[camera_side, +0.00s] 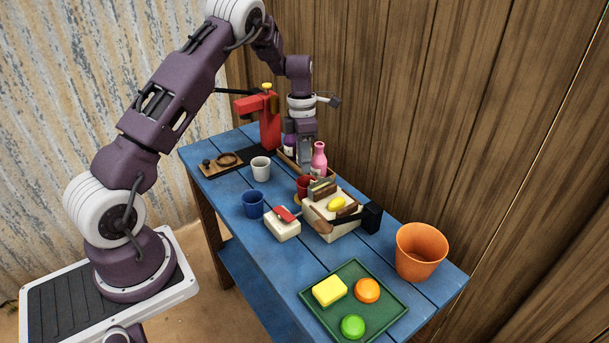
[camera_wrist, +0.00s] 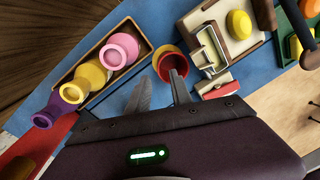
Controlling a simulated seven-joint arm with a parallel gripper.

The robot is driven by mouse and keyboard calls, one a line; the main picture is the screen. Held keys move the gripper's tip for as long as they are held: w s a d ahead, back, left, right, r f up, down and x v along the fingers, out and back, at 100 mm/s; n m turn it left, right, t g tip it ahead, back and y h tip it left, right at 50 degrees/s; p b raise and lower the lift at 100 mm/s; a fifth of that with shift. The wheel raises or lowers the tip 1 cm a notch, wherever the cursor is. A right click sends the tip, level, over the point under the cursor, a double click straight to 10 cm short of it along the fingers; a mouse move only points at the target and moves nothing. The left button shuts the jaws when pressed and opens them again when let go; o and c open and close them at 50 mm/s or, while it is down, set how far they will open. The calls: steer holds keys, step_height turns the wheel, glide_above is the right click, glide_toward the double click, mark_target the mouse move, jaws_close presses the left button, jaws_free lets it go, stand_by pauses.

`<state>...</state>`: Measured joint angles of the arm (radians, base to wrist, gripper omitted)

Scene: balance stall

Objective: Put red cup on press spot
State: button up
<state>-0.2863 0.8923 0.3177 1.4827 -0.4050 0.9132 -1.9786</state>
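The red cup (camera_side: 303,185) stands upright near the middle of the blue table, partly hidden by the block in front of it. It also shows in the wrist view (camera_wrist: 172,63), open side up, with a yellowish rim of something round beside or under it. My gripper (camera_side: 307,166) is above and just behind the cup, pointing down. In the wrist view my gripper (camera_wrist: 160,75) has its fingers apart with nothing between them, close to the cup's near side. The red press (camera_side: 269,127) stands at the far end of the table on a black base (camera_side: 258,157); a distinct spot on it is not clear.
A wooden tray (camera_wrist: 141,50) with pink, yellow and purple bottles lies beside the cup. A cream block (camera_side: 345,225) with tools is close on the other side. A white cup (camera_side: 261,169), a blue cup (camera_side: 253,205) and a wooden board (camera_side: 208,167) stand along the table's left.

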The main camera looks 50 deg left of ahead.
step_height(320, 180, up, 7)
steer(key=s+d+r+m+t, duration=0.1)
steer(key=s+d+r+m, duration=0.45)
steer(key=r, duration=0.25)
steer(key=s+d+r+m+t, duration=0.1)
steer(key=s+d+r+m, duration=0.3)
steer(key=d+r+m, duration=0.25)
steer(key=s+d+m+t, duration=0.2)
steer(key=s+d+m, duration=0.2)
steer(key=s+m, duration=0.5)
steer(key=s+d+r+m+t+y, duration=0.1)
steer(key=s+d+m, duration=0.3)
steer(key=s+m, duration=0.6)
steer(key=shift+s+r+t, duration=0.15)
steer(key=shift+s+t, duration=0.35)
